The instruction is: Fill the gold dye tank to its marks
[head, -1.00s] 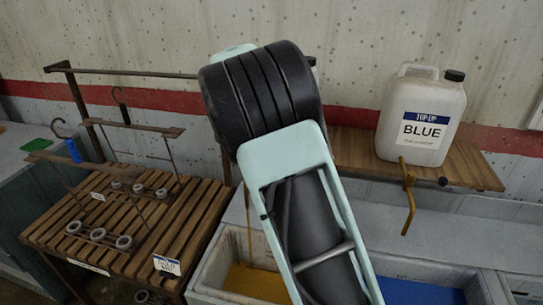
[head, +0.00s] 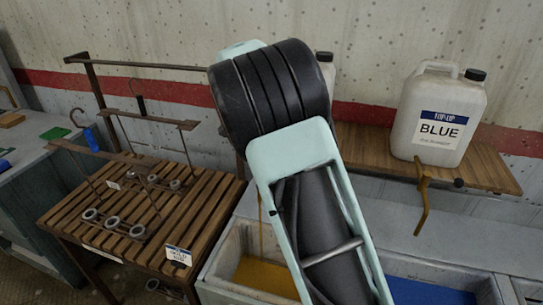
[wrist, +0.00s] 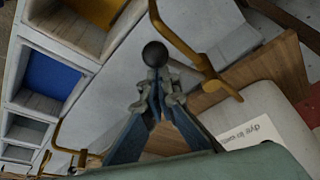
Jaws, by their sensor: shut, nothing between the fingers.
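The gold dye tank (head: 262,283) stands low in the middle of the head view, with yellow dye inside, partly covered by my arm. It also shows at the top of the wrist view (wrist: 98,10). Its marks cannot be made out. A brass spout (wrist: 195,55) runs from the wooden shelf in the wrist view. A black ball knob (wrist: 155,54) sits just beyond my fingertips. My gripper (wrist: 157,95) is shut and empty; whether it touches the knob is unclear. My arm hides it in the head view. A white container (head: 326,65) behind my arm is mostly hidden.
The blue tank (head: 425,291) stands right of the gold one. A white BLUE jug (head: 438,115) and its spout (head: 422,205) are at the shelf's (head: 505,178) right. A slatted table (head: 75,215) with a hanging rack and metal rings is at left.

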